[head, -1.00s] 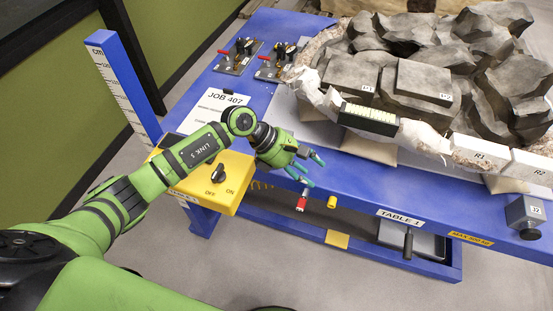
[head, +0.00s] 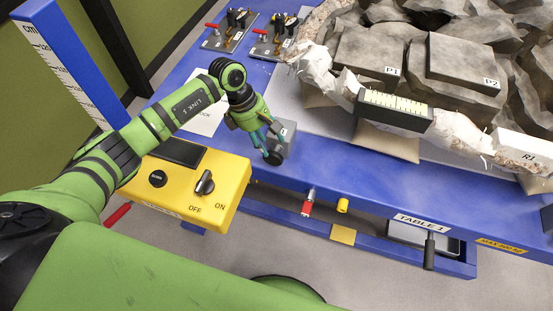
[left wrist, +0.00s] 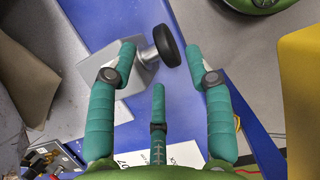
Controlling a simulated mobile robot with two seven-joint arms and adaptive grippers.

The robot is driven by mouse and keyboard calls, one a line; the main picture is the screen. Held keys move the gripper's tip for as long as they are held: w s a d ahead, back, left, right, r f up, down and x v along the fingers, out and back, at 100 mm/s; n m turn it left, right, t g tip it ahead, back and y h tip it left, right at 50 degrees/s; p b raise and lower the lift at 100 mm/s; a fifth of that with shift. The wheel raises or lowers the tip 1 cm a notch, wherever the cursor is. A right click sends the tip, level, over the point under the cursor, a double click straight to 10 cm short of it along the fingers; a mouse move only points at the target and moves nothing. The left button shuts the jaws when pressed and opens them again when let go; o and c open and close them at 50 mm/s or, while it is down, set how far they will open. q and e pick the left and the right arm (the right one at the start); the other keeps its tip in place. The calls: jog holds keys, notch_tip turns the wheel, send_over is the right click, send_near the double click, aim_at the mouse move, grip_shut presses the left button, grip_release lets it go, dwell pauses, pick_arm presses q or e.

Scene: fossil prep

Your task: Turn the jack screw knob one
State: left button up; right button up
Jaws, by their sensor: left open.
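The jack is a grey block (head: 286,130) on the front left edge of the blue table, with a round black screw knob (head: 273,157) facing the front. My left gripper (head: 266,140) is open at the jack, its teal fingers partly covering the block. In the left wrist view the black knob (left wrist: 168,45) on its short metal stem lies between the tips of the two outer fingers, nearer the right one. A gap shows on its left side; contact on the right is unclear. The jack's label is hidden. My right gripper is not in view.
A yellow control box (head: 187,180) with an ON/OFF switch stands just left of the jack. A red-tipped fitting (head: 307,207) and a yellow knob (head: 343,205) stick out below the table edge. Large grey fossil blocks (head: 372,58) fill the table behind.

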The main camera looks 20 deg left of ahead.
aim_at(273, 151)
pick_arm(q)
jog(key=shift+x, duration=0.75)
jog(key=p+x, duration=0.1)
jog(key=x, duration=0.4)
jog(key=shift+f+p, duration=0.3)
jog(key=shift+f, duration=0.05)
jog(key=shift+w+d+f, duration=0.1)
jog(key=shift+d+f, duration=0.1)
jog(key=shift+f, duration=0.3)
jog(key=shift+c, duration=0.8)
grip_shut()
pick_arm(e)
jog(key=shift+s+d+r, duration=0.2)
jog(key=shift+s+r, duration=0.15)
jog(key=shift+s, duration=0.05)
